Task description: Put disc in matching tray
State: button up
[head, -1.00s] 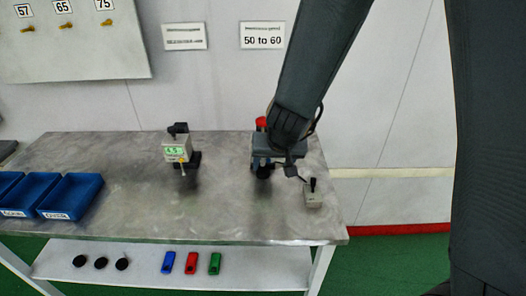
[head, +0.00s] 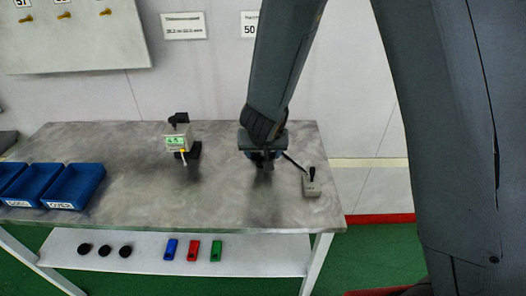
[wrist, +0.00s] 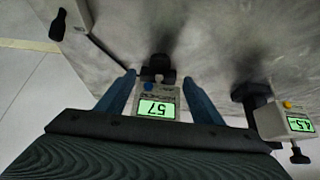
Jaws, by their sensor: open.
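My gripper (head: 263,166) is over the right part of the metal table. In the wrist view its two blue fingers (wrist: 158,82) are apart, on either side of a grey gauge (wrist: 155,102) whose green display seems to read 57. I cannot tell whether they touch it. A dark round part (wrist: 158,69) shows at the gauge's far end; I cannot tell whether it is a disc. Three black discs (head: 104,250) lie on the lower shelf. Blue trays (head: 75,205) stand at the table's left end, with front labels too small to read.
A second gauge (head: 176,141) with a green display stands left of my gripper; it reads about 4.5 in the wrist view (wrist: 299,125). A small lever box (head: 311,187) is close on the right. Blue, red and green items (head: 193,250) lie below. The table's middle front is clear.

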jog(key=x, duration=0.8)
jog(key=shift+w+f, duration=0.15)
jog(key=shift+f, duration=0.1)
